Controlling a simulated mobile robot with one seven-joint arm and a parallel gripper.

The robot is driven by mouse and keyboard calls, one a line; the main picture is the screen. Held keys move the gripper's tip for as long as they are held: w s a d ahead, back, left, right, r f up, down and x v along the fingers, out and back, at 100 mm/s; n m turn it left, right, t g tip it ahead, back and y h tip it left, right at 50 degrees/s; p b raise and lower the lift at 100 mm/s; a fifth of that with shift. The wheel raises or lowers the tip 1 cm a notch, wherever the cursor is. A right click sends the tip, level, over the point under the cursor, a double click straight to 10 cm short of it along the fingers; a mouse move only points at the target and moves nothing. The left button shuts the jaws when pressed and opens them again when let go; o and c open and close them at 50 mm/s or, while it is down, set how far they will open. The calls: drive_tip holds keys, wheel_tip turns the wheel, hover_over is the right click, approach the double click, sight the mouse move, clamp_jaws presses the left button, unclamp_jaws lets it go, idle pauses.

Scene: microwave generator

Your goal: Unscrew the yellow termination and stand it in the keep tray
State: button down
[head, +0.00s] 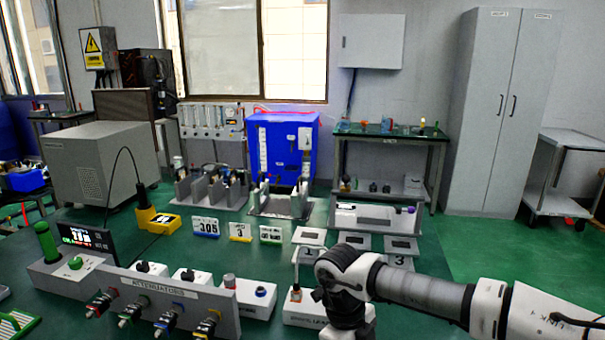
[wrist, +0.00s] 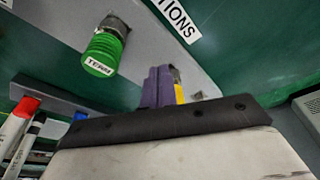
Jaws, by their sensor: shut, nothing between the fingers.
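In the head view, a fitting with a yellow band (head: 207,325) sits at the right end of a row on the front of a grey labelled panel (head: 228,308). I take it for the yellow termination. My gripper (wrist: 160,88) shows in the wrist view as shut purple-grey fingers beyond a black band, holding nothing. A yellow strip (wrist: 179,93) shows at the fingers' right side; I cannot tell what it belongs to. A green ribbed cap (wrist: 104,52) stands apart at upper left. In the head view my fingers are hidden. I cannot pick out the keep tray for certain.
A green slotted tray (head: 16,323) lies at the lower left of the head view. White boxes with knobs (head: 250,296) stand behind the panel. A green-handled block with a display (head: 85,238) stands at left. Red-capped and white pens (wrist: 18,122) show at left in the wrist view.

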drive_tip(key=shift+w+a+b, duration=0.1)
drive_tip(key=shift+a+b, duration=0.15)
drive_tip(key=shift+b, duration=0.05)
drive_tip(key=s+d+p+v, duration=0.1)
drive_tip(key=p+v, duration=0.2)
drive_tip(key=v, duration=0.3)
drive_tip(key=shift+a+r, duration=0.1)
idle(0.4)
